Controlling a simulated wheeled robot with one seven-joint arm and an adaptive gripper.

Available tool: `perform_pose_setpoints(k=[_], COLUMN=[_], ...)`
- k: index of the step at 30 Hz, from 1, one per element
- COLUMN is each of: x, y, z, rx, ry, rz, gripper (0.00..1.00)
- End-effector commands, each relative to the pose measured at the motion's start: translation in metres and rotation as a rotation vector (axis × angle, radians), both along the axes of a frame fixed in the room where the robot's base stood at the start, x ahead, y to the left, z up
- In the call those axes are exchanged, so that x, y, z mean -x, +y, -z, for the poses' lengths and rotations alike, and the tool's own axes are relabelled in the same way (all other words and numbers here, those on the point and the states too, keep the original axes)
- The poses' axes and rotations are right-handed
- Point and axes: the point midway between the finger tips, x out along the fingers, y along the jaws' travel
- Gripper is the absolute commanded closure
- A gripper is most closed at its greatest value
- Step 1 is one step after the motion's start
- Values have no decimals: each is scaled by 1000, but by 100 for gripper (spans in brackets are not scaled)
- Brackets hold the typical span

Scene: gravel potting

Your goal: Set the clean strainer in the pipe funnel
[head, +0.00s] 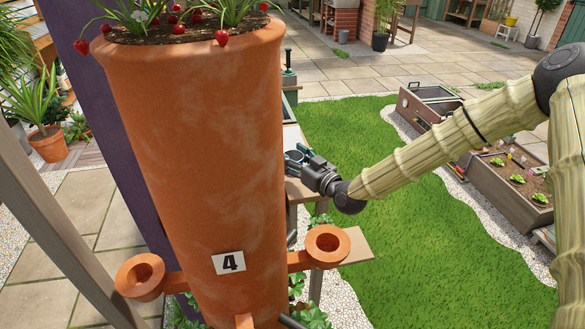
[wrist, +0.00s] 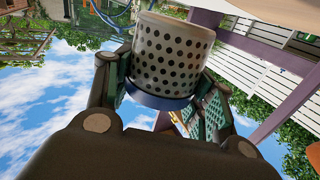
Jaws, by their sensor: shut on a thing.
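My gripper (head: 294,160) is just right of the big terracotta planter in the head view. In the wrist view its green-padded fingers are shut on the strainer (wrist: 172,55), a pale cylinder with rows of dark holes and a blue band at the end near the palm. I cannot make out the strainer in the head view. Two orange ring-shaped cups on short arms stand out from the planter, one at right (head: 326,245), below my gripper, and one at left (head: 140,277). I cannot tell whether either is the pipe funnel.
The tall terracotta planter (head: 205,150), labelled 4, holds strawberry plants and blocks the view behind it. A wooden bench (head: 345,248) is partly hidden beside it. Planting boxes (head: 510,195) stand at right. Open grass (head: 400,255) lies between.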

Motion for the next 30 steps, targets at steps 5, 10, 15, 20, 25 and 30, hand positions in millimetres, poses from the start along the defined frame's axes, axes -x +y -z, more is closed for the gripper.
perform_pose_setpoints(k=[5,10,15,20,25,30], x=[0,0,0,0,0,0], y=[0,0,0,0,0,0], z=[10,30,42,42,45,44], rx=[1,0,0,0,0,0], ry=[1,0,-1,-1,-1,-1], rz=[-1,1,0,-1,-1,-1], gripper=[70,70,70,70,70,25])
